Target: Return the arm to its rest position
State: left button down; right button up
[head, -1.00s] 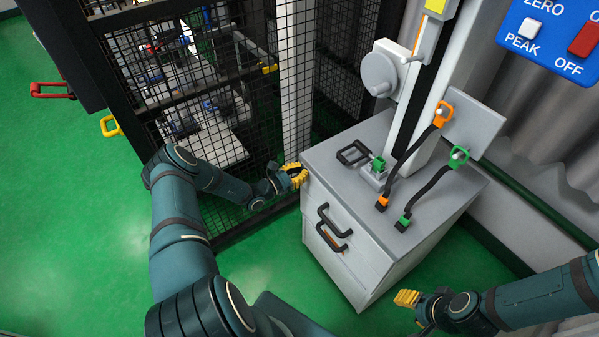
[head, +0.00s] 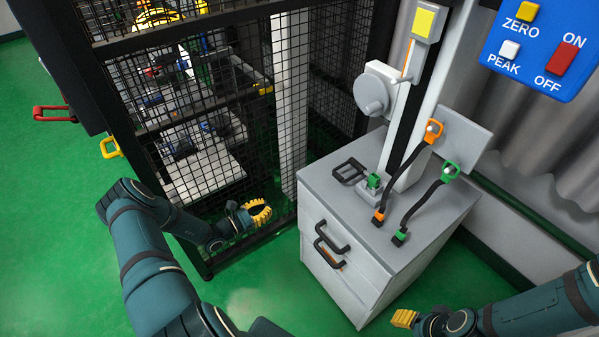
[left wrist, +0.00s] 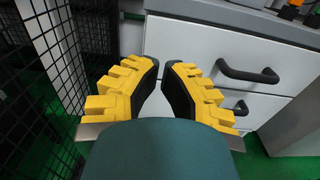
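My left gripper (head: 258,211) has yellow ribbed fingers and is in front of the black mesh cage, left of the grey cabinet (head: 335,285) and apart from it. In the left wrist view the two fingers (left wrist: 161,68) lean toward each other with a narrow gap at the tips and nothing between them, so it is open and empty. The cabinet's white front and dark handles show beyond them. My left arm (head: 140,240) is bent, its elbow out to the left. My right gripper (head: 405,318) is low at the right, seen from the side; its finger gap is hidden.
The mesh cage (head: 285,130) stands close behind my left gripper. A red handle (head: 53,113) and a yellow handle (head: 110,147) stick out at its left. On the cabinet are an orange-ended strap (head: 408,170) and a green-ended strap (head: 425,205). Green floor is free at the left.

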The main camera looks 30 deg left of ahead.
pick_arm(q)
jog(key=shift+s, duration=0.1)
jog(key=s+d+m+g+h, duration=0.2)
jog(key=s+d+m+g, duration=0.45)
jog(key=d, duration=0.65)
jog(key=s+d+m+g+h, duration=0.1)
jog(key=s+d+m+g, duration=0.2)
jog(key=d+m+g, duration=0.8)
jog(key=s+d+r+m+t+y, duration=0.2)
jog(key=s+d+r+m+y, duration=0.3)
jog(key=d+m, duration=0.3)
jog(key=r+m+y, duration=0.1)
jog(key=m, duration=0.3)
jog(key=shift+s+r, duration=0.2)
jog(key=shift+r, duration=0.15)
jog(key=shift+d+t, duration=0.1)
jog(key=shift+t, duration=0.15)
